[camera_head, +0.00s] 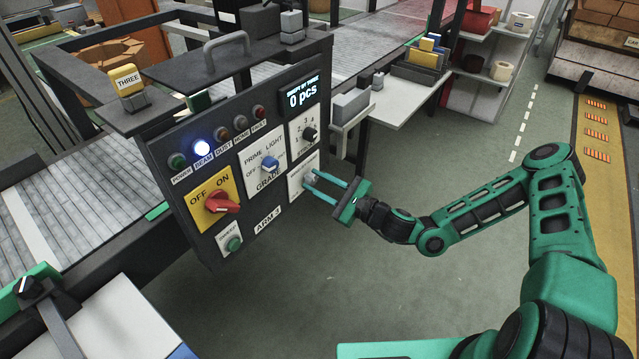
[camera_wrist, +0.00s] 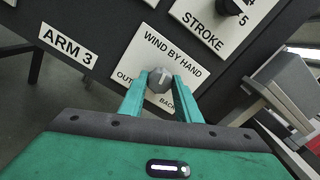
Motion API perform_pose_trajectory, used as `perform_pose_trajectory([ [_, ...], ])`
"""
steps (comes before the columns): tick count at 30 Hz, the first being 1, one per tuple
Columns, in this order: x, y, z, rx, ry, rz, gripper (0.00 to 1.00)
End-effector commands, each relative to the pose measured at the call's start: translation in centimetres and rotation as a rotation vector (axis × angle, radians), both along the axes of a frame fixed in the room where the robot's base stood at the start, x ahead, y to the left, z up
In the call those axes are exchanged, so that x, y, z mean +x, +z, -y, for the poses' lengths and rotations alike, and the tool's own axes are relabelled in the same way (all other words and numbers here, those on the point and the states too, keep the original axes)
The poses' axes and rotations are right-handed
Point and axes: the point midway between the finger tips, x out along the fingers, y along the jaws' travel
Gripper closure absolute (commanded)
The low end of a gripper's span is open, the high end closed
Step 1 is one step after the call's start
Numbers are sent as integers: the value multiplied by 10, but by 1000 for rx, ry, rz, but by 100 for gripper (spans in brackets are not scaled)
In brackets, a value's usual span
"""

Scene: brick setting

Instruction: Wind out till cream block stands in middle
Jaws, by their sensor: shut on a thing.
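A control panel (camera_head: 262,214) marked ARM 3 stands before me. Its lower right plate, labelled WIND BY HAND in the wrist view (camera_wrist: 166,50), carries a round grey knob (camera_wrist: 159,79) with a pale pointer line. OUT is printed to its left and BACK to its lower right. My gripper (camera_head: 311,181) reaches the plate from the right, its two teal fingers shut on the knob, one on each side. I cannot make out a cream block for certain in either view; part of the machine behind the panel is hidden.
Nearby are the STROKE dial (camera_head: 309,134), the PRIME/LIGHT grade knob (camera_head: 269,164) and the red OFF/ON switch (camera_head: 222,203). The BEAM lamp (camera_head: 202,148) glows blue-white; the display (camera_head: 302,96) reads 0 pcs. Floor right of the panel is clear.

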Motion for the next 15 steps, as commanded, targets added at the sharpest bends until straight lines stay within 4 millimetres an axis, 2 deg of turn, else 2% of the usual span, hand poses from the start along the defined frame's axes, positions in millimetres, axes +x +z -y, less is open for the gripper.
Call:
perform_pose_trajectory([
  [8, 0, -1, 1, -3, -1, 0, 92],
  [9, 0, -1, 1, -3, -1, 0, 63],
  [10, 0, -1, 1, -3, -1, 0, 56],
  [11, 0, -1, 1, -3, -1, 0, 51],
  [15, 0, -1, 0, -1, 0, 0, 51],
])
